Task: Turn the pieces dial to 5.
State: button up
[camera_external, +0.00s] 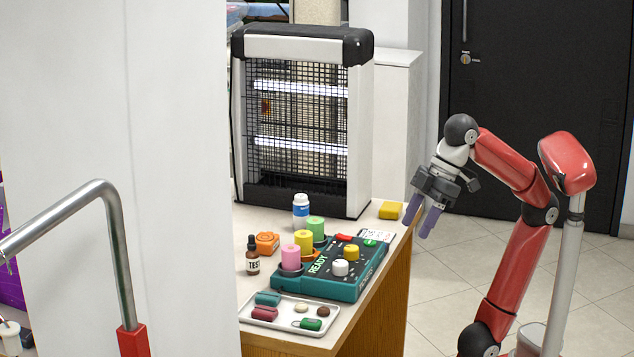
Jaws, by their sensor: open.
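A teal control box (318,287) lies on the counter with the word READY on its face. On it are a white knob (340,267) and a yellow knob (351,252). Red and green buttons sit toward its far end. I cannot tell which knob is the pieces dial, and any numbers are too small to read. My gripper (421,219) has purple fingers, is open and empty, and hangs in the air right of the box, beyond the counter's edge. It touches nothing.
Pink (291,257), yellow and green spools stand along the box's left side. A dropper bottle (252,256), a white bottle (300,211) and an orange item (267,243) stand nearby. A tray (279,325) of small items lies in front. A caged lamp unit (302,120) stands behind. A yellow block (390,210) sits near the edge.

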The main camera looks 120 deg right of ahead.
notch_tip(320, 180, up, 3)
jog(key=n+g+p, duration=0.5)
jog(key=n+p, duration=0.1)
jog(key=n, duration=0.1)
send_over(352, 247)
notch_tip(352, 247, down, 6)
jog(key=shift+a+r, duration=0.15)
jog(key=shift+r, duration=0.1)
notch_tip(352, 247, down, 8)
jog(key=shift+f+b, duration=0.2)
jog(key=shift+b, duration=0.9)
jog(key=c, duration=1)
